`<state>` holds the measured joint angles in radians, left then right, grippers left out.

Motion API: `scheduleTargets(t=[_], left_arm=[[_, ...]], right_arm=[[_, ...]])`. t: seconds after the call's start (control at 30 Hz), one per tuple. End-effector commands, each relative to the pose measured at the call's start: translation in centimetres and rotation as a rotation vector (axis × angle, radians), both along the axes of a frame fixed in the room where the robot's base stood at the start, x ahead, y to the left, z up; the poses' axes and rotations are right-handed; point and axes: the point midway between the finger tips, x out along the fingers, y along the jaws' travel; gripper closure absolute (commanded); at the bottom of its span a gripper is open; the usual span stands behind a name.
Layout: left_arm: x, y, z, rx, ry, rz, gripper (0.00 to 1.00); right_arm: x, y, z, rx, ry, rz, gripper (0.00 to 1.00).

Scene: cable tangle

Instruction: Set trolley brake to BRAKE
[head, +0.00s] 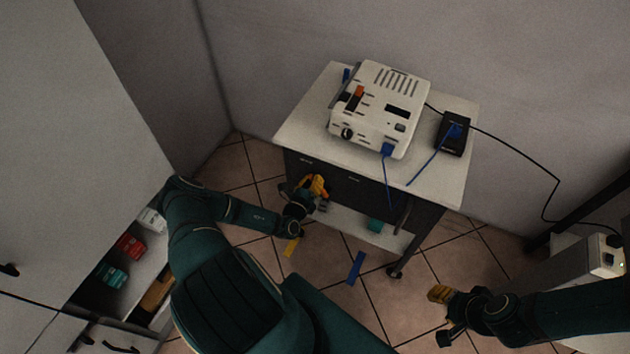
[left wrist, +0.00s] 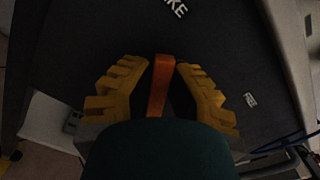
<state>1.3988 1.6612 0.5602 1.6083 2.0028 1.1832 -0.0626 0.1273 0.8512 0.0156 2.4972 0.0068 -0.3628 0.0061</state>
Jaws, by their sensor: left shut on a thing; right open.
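The trolley (head: 308,118) has a pale top and dark front panels and stands against the wall. In the left wrist view its dark panel (left wrist: 215,40) carries the orange brake lever (left wrist: 160,85). A white label ending in "KE" (left wrist: 177,8) is just beyond the lever's tip; a smaller white label (left wrist: 250,99) to the right is unreadable. My left gripper (head: 317,187) is at the trolley's front; its yellow fingers (left wrist: 158,90) are shut on the lever, which points roughly towards the "KE" label. The lever is hidden in the head view. My right gripper (head: 441,294) is open and empty, low right.
A white device (head: 375,105) and a black box (head: 453,135) with blue and black cables sit on the trolley. A blue cable hangs over its front edge. A white unit (head: 585,262) stands at right.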

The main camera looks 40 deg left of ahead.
Motion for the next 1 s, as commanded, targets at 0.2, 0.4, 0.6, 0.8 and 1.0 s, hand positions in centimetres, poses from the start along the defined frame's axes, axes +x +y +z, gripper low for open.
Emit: scheduleTargets(t=[0.2, 0.4, 0.6, 0.8, 1.0], left_arm=[[0.1, 0.2, 0.1, -0.008, -0.005, 0.002, 1.00], [0.1, 0.2, 0.1, -0.007, -0.005, 0.002, 1.00], [0.1, 0.1, 0.0, -0.007, -0.003, 0.001, 0.54], [0.0, 0.1, 0.0, -0.008, -0.002, 0.001, 0.54], [-1.6, -0.2, -0.1, -0.007, 0.000, 0.001, 0.54]], right_arm=[[0.0, 0.0, 0.0, 0.000, 0.001, 0.000, 0.54], [0.0, 0.0, 0.0, 0.000, 0.000, 0.000, 0.54], [0.0, 0.0, 0.0, 0.000, 0.000, 0.000, 0.54], [0.0, 0.0, 0.0, 0.000, 0.000, 0.000, 0.54], [0.0, 0.0, 0.0, 0.000, 0.000, 0.000, 0.54]])
